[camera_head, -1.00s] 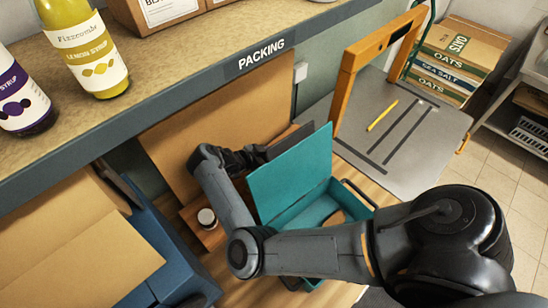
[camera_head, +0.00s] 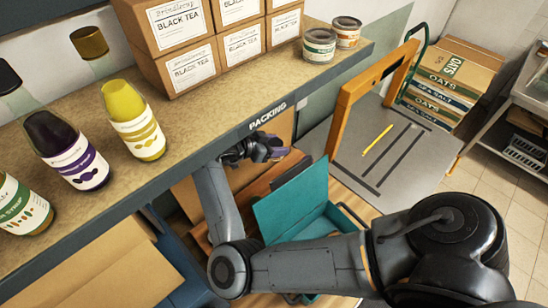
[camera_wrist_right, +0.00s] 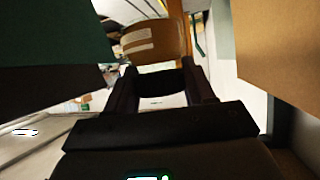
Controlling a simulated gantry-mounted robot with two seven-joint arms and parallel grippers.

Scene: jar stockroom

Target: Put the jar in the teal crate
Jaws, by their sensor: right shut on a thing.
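The teal crate (camera_head: 292,201) stands below the packing counter, with a tall teal panel raised on its near-left side and part of its inside showing. My right gripper (camera_head: 268,150) is beyond and above the crate, close under the counter's front edge. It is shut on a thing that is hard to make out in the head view. In the right wrist view, a rounded brown-orange jar with pale label strips (camera_wrist_right: 155,42) shows at the fingertips of the right gripper (camera_wrist_right: 162,76). My left gripper is not in view.
The packing counter (camera_head: 215,134) overhangs on the left, bearing syrup bottles (camera_head: 137,122), tea boxes (camera_head: 195,70) and two small jars (camera_head: 319,45). A grey platform trolley with an orange frame (camera_head: 345,100) stands right of the crate. Stacked cartons (camera_head: 455,80) stand behind it.

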